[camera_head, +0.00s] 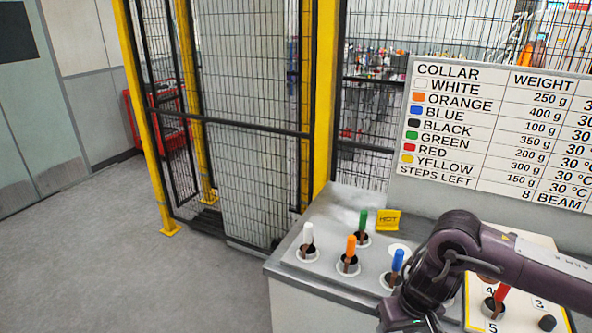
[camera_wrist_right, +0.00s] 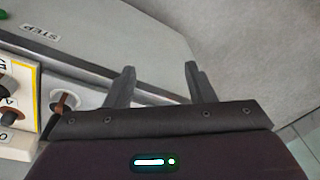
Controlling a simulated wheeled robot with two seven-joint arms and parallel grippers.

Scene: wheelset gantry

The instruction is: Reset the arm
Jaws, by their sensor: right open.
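My right arm (camera_head: 455,250) is dark purple. It comes in from the right edge of the head view, bends over the bench and runs down past the bottom edge, so its gripper is not visible there. In the right wrist view my right gripper (camera_wrist_right: 160,82) shows two dark fingers set wide apart with nothing between them. The fingers point over a plain grey surface, with floor beyond. My left arm and gripper are in neither view.
White (camera_head: 308,236), orange (camera_head: 350,248), green (camera_head: 363,220) and blue (camera_head: 397,262) collared pegs stand in ringed holes on the bench (camera_head: 290,262). A yellow HOT sign (camera_head: 388,220), a red peg (camera_head: 501,293) and a weight chart (camera_head: 490,125) are near. Open floor (camera_head: 150,260) lies left.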

